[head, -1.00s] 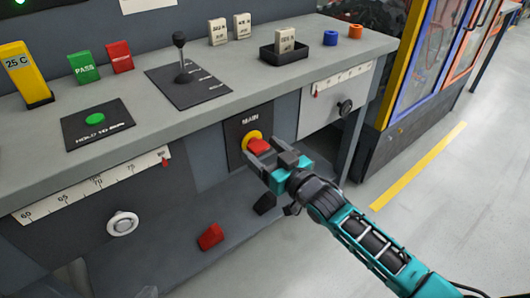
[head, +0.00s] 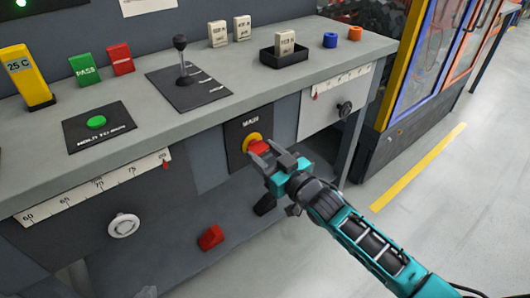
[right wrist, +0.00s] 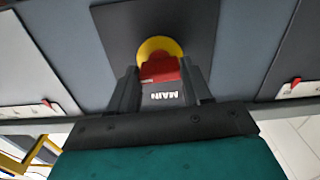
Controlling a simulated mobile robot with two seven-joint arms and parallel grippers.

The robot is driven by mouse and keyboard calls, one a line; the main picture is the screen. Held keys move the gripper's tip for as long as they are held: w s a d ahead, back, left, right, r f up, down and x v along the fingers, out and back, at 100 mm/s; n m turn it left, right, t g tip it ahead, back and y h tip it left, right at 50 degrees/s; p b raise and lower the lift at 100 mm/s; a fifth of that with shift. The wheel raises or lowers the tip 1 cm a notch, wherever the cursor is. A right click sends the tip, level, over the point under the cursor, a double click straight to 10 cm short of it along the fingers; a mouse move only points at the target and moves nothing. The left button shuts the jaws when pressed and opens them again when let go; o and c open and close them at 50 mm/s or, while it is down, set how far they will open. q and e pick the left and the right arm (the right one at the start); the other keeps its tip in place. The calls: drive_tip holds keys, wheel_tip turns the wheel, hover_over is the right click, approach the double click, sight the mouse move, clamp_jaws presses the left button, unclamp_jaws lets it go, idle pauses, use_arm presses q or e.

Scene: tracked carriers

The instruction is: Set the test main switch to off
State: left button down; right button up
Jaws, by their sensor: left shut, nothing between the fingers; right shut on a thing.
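The main switch (head: 253,141) is a round yellow base with a red handle on a black plate marked MAIN (head: 249,127), set in the front of the bench. My right gripper (head: 268,155) reaches it from the lower right and is shut on the red handle. In the right wrist view, the red handle (right wrist: 159,70) sits between the two dark fingers, with the yellow base (right wrist: 160,46) behind it. The fingers partly cover the handle, so its exact angle is hard to tell. My left gripper is not clearly in view.
On the bench top (head: 217,113) are a lever (head: 181,62), a green button (head: 97,122), coloured blocks and a black tray (head: 283,55). A white knob (head: 123,225) is on the bench front at left. A red block (head: 210,237) lies below. The floor at right is clear.

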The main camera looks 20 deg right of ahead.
drive_tip(key=shift+r+n+p, duration=0.1)
drive_tip(key=shift+n+p, duration=0.65)
drive_tip(key=shift+n, duration=0.35)
drive_tip(key=n+p, duration=0.1)
drive_tip(key=n, duration=0.1)
drive_tip(key=shift+n, duration=0.4)
drive_tip(key=n+p, duration=0.1)
drive_tip(key=n, duration=0.2)
drive_tip(key=shift+n, duration=0.3)
drive_tip(key=n, duration=0.3)
drive_tip(key=shift+n, duration=0.3)
use_arm(q)
drive_tip(key=shift+s+a+r, duration=0.1)
drive_tip(key=shift+a+r, duration=0.05)
drive_tip(key=shift+r, duration=0.4)
drive_tip(key=shift+s+a+r, duration=0.1)
drive_tip(key=shift+a+r, duration=0.05)
drive_tip(key=shift+r, duration=0.4)
use_arm(e)
drive_tip(key=n, duration=0.4)
drive_tip(key=shift+n, duration=0.3)
use_arm(q)
drive_tip(key=shift+a, duration=0.15)
use_arm(e)
drive_tip(key=o, duration=1.1)
drive_tip(key=shift+c, duration=0.2)
